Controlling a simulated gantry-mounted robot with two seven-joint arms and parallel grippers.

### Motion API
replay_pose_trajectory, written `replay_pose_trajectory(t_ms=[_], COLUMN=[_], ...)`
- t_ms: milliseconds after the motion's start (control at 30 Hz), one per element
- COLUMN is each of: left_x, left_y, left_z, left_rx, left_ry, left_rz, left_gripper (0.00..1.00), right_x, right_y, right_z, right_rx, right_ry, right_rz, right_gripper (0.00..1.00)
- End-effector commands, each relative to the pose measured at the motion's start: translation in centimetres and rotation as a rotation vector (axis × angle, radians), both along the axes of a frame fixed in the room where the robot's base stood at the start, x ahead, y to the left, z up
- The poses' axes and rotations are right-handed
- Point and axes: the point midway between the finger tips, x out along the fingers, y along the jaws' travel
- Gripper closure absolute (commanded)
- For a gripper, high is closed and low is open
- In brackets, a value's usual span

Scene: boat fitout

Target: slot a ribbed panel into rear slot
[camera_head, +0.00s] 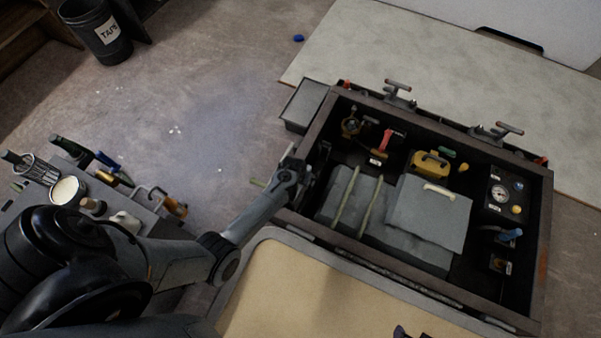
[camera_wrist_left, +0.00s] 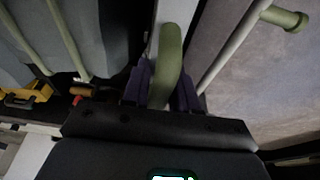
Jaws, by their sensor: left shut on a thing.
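A grey panel with two long pale-green ribs (camera_head: 345,207) lies in the left part of the dark open box. It also shows at the upper left of the left wrist view (camera_wrist_left: 58,48). My left gripper (camera_head: 292,172) is at the box's left rim, beside the panel. In the left wrist view, my left gripper (camera_wrist_left: 162,88) is shut on an olive-green curved handle (camera_wrist_left: 169,50). I cannot tell what the handle belongs to. The rear slot cannot be made out. My right gripper is not in view.
A grey lid with a cream handle (camera_head: 415,207) overlaps the panel's right side. A yellow case (camera_head: 428,168), gauges and small tools fill the box's back and right. A tan surface (camera_head: 290,295) lies in front. A tool tray (camera_head: 150,222) stands left; open floor lies between.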

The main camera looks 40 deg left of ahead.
Motion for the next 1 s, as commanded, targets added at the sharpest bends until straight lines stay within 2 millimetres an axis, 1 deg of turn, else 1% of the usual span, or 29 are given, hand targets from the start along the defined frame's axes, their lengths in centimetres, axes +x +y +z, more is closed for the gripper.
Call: replay_pose_trajectory(t_ms=[1000], left_x=[0.1], left_y=[0.0], left_z=[-3.6], left_rx=[0.000], left_ry=[-0.001], left_rz=[0.001], left_gripper=[1.00], right_x=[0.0], right_y=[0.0], right_z=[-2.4], right_rx=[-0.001], right_ry=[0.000], right_rz=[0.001], right_gripper=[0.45])
